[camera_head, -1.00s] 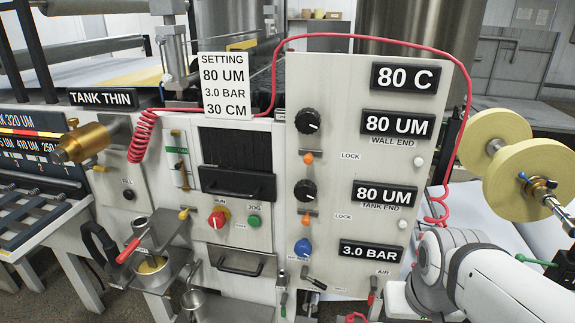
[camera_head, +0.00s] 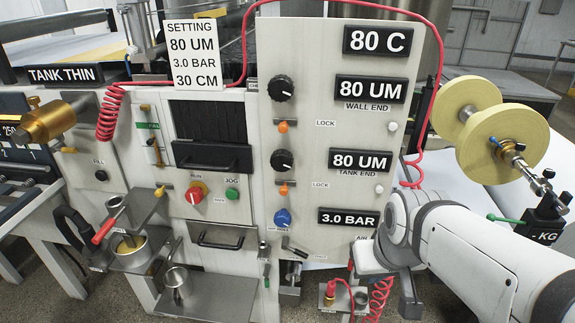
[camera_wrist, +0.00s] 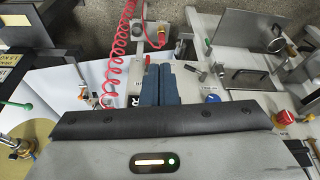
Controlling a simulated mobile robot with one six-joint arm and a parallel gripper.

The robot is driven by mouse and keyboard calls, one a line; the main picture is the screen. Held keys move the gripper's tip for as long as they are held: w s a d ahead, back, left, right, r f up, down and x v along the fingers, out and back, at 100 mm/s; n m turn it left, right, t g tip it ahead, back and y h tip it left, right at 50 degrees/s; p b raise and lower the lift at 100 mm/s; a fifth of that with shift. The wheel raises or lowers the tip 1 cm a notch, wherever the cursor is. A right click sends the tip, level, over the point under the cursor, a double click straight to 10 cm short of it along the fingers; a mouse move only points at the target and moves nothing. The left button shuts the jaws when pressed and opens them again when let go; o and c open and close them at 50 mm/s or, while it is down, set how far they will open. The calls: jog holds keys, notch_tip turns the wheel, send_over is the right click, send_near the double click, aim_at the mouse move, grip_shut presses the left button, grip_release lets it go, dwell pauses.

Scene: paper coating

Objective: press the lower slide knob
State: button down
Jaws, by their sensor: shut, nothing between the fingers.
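The tall pale control panel (camera_head: 325,110) stands at the centre of the head view. Two small orange knobs sit on it, each below a black dial: an upper one (camera_head: 282,127) and a lower one (camera_head: 283,190), both beside LOCK labels. I cannot tell for sure which part is the lower slide knob. A blue knob (camera_head: 282,217) sits below them and also shows in the wrist view (camera_wrist: 212,98). My gripper (camera_wrist: 158,68) is shut and empty, in front of the panel's lower right, by the AIR label. Its fingertips are not clear in the head view.
A red coiled hose (camera_wrist: 112,75) runs close beside my gripper. A black lever (camera_wrist: 197,72) lies just right of the fingers in the wrist view. A brass fitting (camera_head: 330,290) stands below the panel. Yellow rolls (camera_head: 502,140) on a shaft are at right.

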jog(key=w+a+f+n+t+y+b, duration=0.1)
jog(key=w+a+f+n+t+b, duration=0.15)
jog(key=w+a+f+b, duration=0.2)
jog(key=n+t+y+b, duration=0.3)
jog(key=n+t+b, duration=0.55)
jog(key=b, duration=0.25)
send_near(284, 188)
jog(key=s+f+g, duration=0.1)
jog(key=s+f, duration=0.3)
jog(key=a+n+t+b, duration=0.1)
jog(key=b, duration=0.1)
jog(key=w+a+r+n+t+y+b, duration=0.1)
jog(key=a+t+b, duration=0.1)
jog(key=a+n+t+b, duration=0.2)
jog(key=shift+w+a+r+y, duration=0.15)
jog(key=shift+w+r+y, duration=0.05)
jog(key=shift+r+y, duration=0.15)
jog(key=w+b, duration=0.3)
jog(key=w, duration=0.6)
jog(key=shift+w+d+f, duration=0.15)
jog(key=shift+w+d, duration=0.05)
jog(key=shift+d, duration=0.2)
